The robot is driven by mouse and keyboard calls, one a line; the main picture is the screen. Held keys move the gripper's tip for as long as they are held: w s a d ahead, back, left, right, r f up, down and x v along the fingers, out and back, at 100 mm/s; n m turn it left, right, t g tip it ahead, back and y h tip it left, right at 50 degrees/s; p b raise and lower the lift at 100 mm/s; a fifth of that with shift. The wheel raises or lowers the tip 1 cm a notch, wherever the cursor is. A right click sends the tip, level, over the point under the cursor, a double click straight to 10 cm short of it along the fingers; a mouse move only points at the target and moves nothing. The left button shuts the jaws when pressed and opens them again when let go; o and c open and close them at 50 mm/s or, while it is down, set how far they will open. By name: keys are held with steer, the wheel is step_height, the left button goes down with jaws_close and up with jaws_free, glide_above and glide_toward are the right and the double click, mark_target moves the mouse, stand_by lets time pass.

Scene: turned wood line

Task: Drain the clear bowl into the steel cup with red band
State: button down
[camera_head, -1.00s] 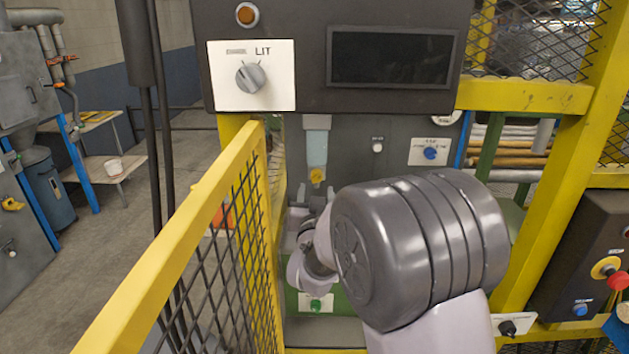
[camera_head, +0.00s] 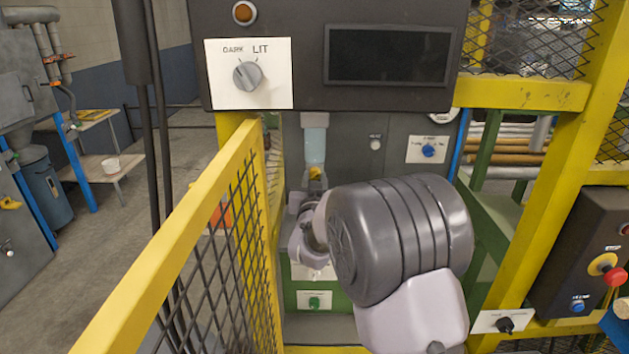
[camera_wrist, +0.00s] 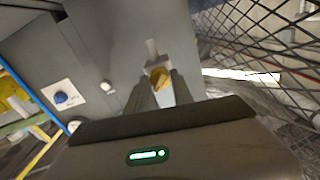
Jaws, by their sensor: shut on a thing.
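The clear bowl (camera_head: 315,144) hangs upright on the dark grey panel in the head view, with a yellow drain knob (camera_head: 315,173) at its lower end. In the wrist view the yellow knob (camera_wrist: 160,77) sits between the fingertips of my gripper (camera_wrist: 161,83), which is shut on it. My arm hides most of what is below the bowl in the head view. I cannot make out a steel cup with a red band in either view.
A yellow-framed mesh guard (camera_head: 165,245) stands close on the left, and a yellow post (camera_head: 555,170) on the right. A control box with a red button (camera_head: 615,277) is at the far right. An orange object (camera_head: 220,215) shows behind the mesh.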

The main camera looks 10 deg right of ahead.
steer(key=shift+n, duration=0.4)
steer(key=n+b, duration=0.2)
steer(key=shift+f+n, duration=0.1)
steer(key=shift+n, duration=0.3)
steer(key=n, duration=1)
steer(key=shift+n+p, duration=0.75)
steer(key=shift+n, duration=1.45)
steer(key=c, duration=1.1)
jaws_free()
